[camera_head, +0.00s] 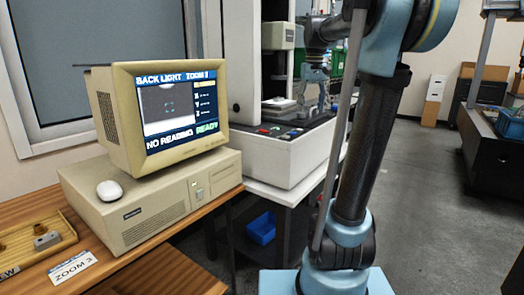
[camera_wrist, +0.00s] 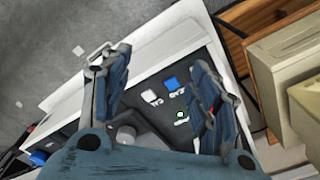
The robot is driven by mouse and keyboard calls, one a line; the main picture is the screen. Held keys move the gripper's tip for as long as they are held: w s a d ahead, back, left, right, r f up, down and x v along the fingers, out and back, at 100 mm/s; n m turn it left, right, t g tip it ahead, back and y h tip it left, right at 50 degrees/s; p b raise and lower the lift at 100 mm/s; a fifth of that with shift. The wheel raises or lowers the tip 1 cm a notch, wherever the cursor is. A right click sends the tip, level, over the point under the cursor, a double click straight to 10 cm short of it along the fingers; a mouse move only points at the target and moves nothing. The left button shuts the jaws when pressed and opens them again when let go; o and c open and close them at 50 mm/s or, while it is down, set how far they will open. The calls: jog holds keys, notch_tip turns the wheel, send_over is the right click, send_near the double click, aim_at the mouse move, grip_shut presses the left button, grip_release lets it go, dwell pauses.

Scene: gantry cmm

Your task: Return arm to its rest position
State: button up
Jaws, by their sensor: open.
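My gripper (camera_head: 312,98) is at the far end of my arm, in front of the measuring machine (camera_head: 290,163) and above its dark front panel. In the wrist view my gripper (camera_wrist: 160,65) has its two blue-grey fingers spread wide with nothing between them. Below them is the panel with a white button (camera_wrist: 151,96), a blue button (camera_wrist: 171,84) and a green light (camera_wrist: 181,115). I cannot tell the exact height of the fingertips over the panel. My arm reaches forward from its blue base.
A beige computer (camera_head: 150,195) with a monitor (camera_head: 125,110) reading "NO READING" and "READY" stands on a wooden desk (camera_head: 190,222) at left. A mouse (camera_head: 110,190) and wooden tray (camera_head: 70,232) are there too. A blue bin (camera_head: 262,228) is below. Grey floor (camera_head: 425,190) at right is clear.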

jog(key=s+f+m+t, duration=0.1)
jog(key=s+f, duration=2.6)
jog(key=f, duration=0.3)
jog(key=shift+s+f+t, duration=0.25)
jog(key=shift+s+t, duration=0.05)
jog(key=shift+t, duration=0.1)
jog(key=shift+d, duration=0.1)
jog(key=shift+w+f, duration=0.2)
jog(key=shift+w, duration=0.25)
jog(key=shift+c, duration=0.6)
